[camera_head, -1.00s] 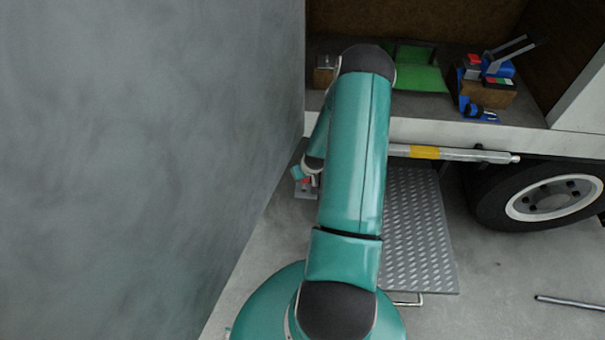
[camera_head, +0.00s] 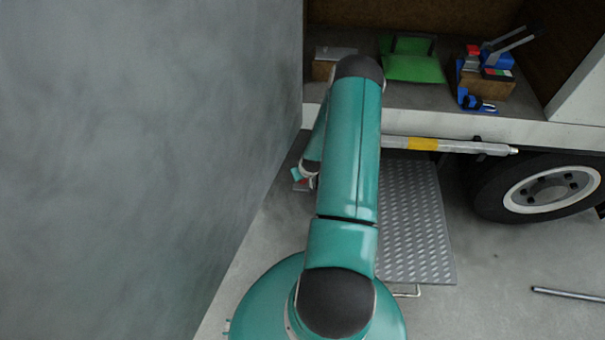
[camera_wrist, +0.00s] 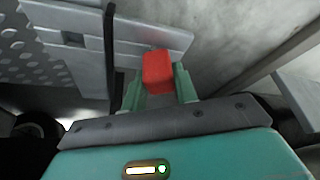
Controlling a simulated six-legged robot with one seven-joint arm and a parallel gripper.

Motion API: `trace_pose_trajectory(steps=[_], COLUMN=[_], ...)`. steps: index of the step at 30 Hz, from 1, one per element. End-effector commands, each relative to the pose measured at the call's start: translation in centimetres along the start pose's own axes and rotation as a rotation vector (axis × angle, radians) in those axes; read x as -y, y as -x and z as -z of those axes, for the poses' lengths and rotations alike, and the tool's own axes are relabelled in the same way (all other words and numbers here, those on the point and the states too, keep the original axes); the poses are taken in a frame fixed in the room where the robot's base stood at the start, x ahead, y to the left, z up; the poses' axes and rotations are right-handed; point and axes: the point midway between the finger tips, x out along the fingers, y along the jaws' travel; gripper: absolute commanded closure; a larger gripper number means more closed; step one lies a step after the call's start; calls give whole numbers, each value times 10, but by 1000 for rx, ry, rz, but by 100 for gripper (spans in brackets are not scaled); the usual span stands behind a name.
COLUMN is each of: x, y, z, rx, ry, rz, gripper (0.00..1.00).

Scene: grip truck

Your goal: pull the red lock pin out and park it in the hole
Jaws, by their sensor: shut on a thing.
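The red lock pin shows as a red block-shaped head (camera_wrist: 157,72) in the wrist view. My gripper (camera_wrist: 160,84) is shut on it, with a green finger on each side. Behind it is a grey metal plate (camera_wrist: 80,45) with a dark upright bar. In the head view my gripper (camera_head: 297,174) is low beside the wall, mostly behind my own arm. The pin's shaft is hidden, and I cannot make out the parking hole.
A large grey wall (camera_head: 150,150) fills the left. The truck bed (camera_head: 430,97) holds a green object (camera_head: 412,68) and a brown block with blue tools (camera_head: 485,85). A ribbed metal ramp (camera_head: 415,225), a wheel (camera_head: 550,190) and a rod (camera_head: 568,294) lie to the right.

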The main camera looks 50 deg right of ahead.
Motion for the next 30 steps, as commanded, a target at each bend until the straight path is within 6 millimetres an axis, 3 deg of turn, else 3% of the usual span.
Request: trace_pose_trajectory(steps=[23, 24, 27, 30], x=[0, 0, 0, 0], y=[-5, -5, -5, -5], z=[-2, -2, -2, -2], rx=[0, 0, 0, 0], ry=[-1, -1, 0, 0], rz=[0, 0, 0, 0], gripper=[95, 63, 46, 46])
